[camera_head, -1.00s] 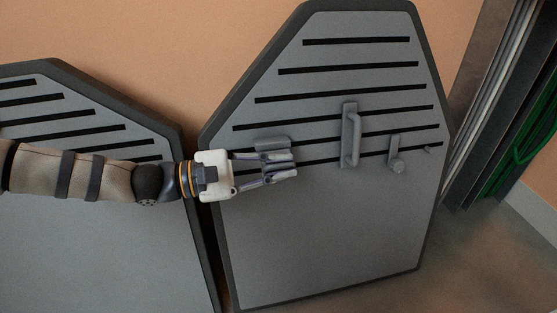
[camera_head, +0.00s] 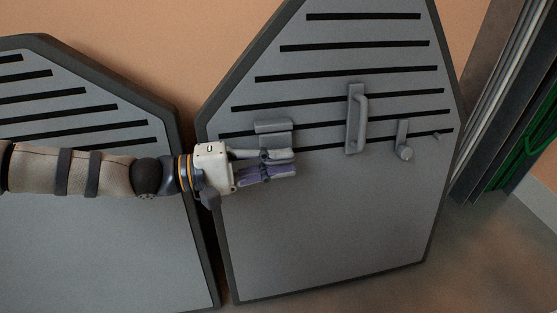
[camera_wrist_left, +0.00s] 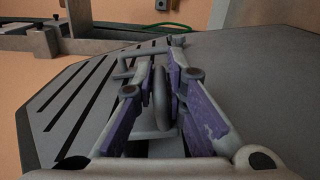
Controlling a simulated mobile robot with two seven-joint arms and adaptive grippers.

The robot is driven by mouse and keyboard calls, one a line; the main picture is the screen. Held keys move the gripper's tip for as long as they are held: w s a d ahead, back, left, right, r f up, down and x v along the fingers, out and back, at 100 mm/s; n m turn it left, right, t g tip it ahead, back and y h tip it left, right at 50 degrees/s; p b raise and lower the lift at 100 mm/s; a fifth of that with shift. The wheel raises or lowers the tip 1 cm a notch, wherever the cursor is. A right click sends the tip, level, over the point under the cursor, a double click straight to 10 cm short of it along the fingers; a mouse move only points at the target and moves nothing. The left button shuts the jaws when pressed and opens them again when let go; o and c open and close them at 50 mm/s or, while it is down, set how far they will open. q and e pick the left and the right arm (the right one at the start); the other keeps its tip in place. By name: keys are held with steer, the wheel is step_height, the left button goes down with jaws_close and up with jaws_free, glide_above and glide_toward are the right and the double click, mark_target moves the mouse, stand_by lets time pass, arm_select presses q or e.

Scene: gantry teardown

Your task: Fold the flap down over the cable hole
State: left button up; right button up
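A small grey plate (camera_head: 272,127), likely the flap, sits on the slotted grey panel (camera_head: 330,230) by the lowest slot. A piece below the plate is partly behind my fingers. My left gripper (camera_head: 292,162) points right, just below the plate in the head view. In the left wrist view its two purple-padded fingers (camera_wrist_left: 162,55) stand apart. A rounded grey piece (camera_wrist_left: 160,96) shows between them; I cannot tell whether they touch it. The cable hole is not visible. My right gripper is not in view.
On the panel, right of my gripper, are a tall grey handle (camera_head: 357,120) and a knobbed latch (camera_head: 403,140). A second slotted panel (camera_head: 110,240) stands at the left under my arm. Metal posts and a green cable (camera_head: 540,147) are at the far right. The lower panel face is clear.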

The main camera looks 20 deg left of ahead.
arm_select(q)
steer(key=o, duration=0.3)
steer(key=shift+r, duration=0.45)
steer(key=shift+o, duration=0.2)
steer(key=shift+f, duration=0.1)
steer(key=shift+s+a+f, duration=0.1)
steer(key=v, duration=1.1)
steer(key=shift+s+a, duration=0.25)
